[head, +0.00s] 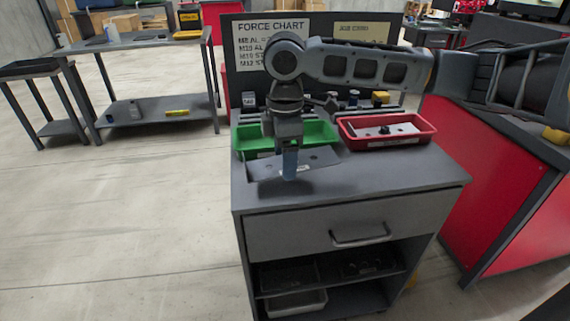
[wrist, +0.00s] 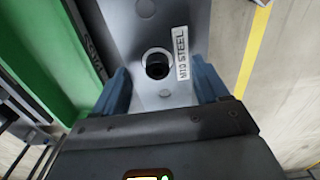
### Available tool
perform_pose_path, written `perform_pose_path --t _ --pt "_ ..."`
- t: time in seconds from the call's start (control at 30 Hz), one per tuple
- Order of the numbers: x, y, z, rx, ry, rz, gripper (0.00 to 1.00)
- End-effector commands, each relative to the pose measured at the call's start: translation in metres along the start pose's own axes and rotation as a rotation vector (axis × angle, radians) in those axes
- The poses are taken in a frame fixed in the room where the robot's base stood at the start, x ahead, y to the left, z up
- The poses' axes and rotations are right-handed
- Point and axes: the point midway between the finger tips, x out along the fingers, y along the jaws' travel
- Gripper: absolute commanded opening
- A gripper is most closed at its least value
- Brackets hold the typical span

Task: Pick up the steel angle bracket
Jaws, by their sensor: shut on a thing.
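In the head view my gripper (head: 290,165) points down over the front left of the workbench top, with the grey bracket (head: 322,158) at the fingers. My fingers hide part of it there. I cannot tell whether it touches the bench top.
A green tray (head: 240,144) stands right behind the bracket; a red tray (head: 428,134) with a pale labelled piece and small dark parts is to its right. The bench top (head: 390,178) is clear at the front right. A force chart board (head: 262,52) rises at the back.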

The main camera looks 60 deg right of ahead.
Motion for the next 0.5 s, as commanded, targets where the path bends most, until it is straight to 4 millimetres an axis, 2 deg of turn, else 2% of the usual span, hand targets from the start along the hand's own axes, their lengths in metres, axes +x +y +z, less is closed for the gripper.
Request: perform_pose_path --t 0.27,0.5 --pt "-0.021 0.017 0.030 0.005 0.000 0.002 0.28" --pt "-0.047 0.037 0.069 0.005 0.000 0.002 0.28"
